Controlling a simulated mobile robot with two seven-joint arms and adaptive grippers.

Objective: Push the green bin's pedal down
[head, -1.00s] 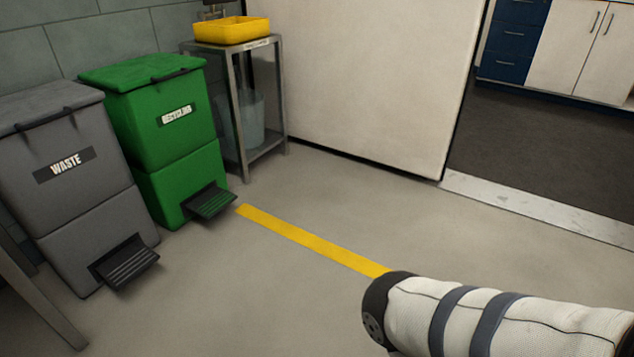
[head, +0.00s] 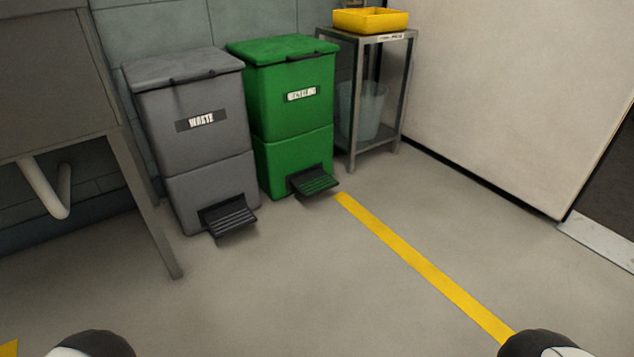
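The green bin (head: 292,113) stands upright against the tiled wall with its lid closed and a white label on its front. Its black ribbed pedal (head: 315,182) sticks out low at the front, just above the floor. Nothing touches the pedal. Only rounded parts of my two arms show at the bottom edge, one at the left and one at the right. Neither gripper is in view.
A grey waste bin (head: 195,140) with its own pedal (head: 230,219) stands close left of the green bin. A metal stand (head: 384,105) with a yellow tray (head: 370,20) is to its right. A steel table leg (head: 147,205) is at left. The floor (head: 300,280) in front is clear.

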